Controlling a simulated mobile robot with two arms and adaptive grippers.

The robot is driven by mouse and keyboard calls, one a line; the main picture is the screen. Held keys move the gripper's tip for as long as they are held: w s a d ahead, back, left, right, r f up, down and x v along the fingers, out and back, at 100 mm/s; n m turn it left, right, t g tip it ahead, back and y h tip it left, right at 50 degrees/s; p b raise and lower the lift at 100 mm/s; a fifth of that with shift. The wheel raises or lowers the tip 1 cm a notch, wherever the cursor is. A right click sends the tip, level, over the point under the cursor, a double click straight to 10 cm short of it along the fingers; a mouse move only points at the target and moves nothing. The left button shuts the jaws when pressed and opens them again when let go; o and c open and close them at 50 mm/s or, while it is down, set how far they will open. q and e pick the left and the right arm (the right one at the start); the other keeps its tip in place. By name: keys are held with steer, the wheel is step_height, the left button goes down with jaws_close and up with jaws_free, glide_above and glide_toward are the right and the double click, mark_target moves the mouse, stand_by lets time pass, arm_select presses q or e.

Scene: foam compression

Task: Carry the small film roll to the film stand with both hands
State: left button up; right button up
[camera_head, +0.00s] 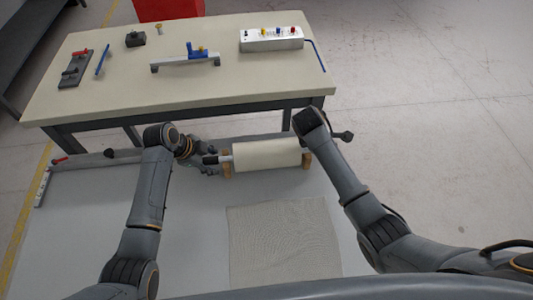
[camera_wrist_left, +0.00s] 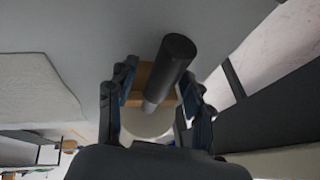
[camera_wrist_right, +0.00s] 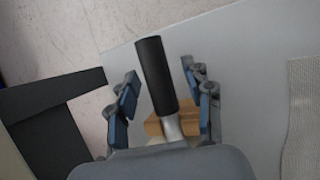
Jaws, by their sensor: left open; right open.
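The film roll (camera_head: 267,155) is a cream cylinder lying level across wooden supports (camera_head: 226,167) on the grey surface in front of the table. A black handle (camera_head: 210,160) sticks out of its left end. My left gripper (camera_wrist_left: 160,80) is open, its fingers on either side of a black handle (camera_wrist_left: 172,62) in the left wrist view. My right gripper (camera_wrist_right: 160,72) is open, its fingers on either side of the other black handle (camera_wrist_right: 156,78); visible gaps separate fingers and handle. In the head view my right forearm hides that end. I cannot identify the film stand for sure.
A beige-topped table (camera_head: 200,88) stands just behind the roll. A grey bar (camera_head: 100,160) lies at left. A textured mat (camera_head: 284,243) lies in front.

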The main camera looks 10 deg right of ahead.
arm_select(q)
jaws_close()
arm_select(e)
jaws_close()
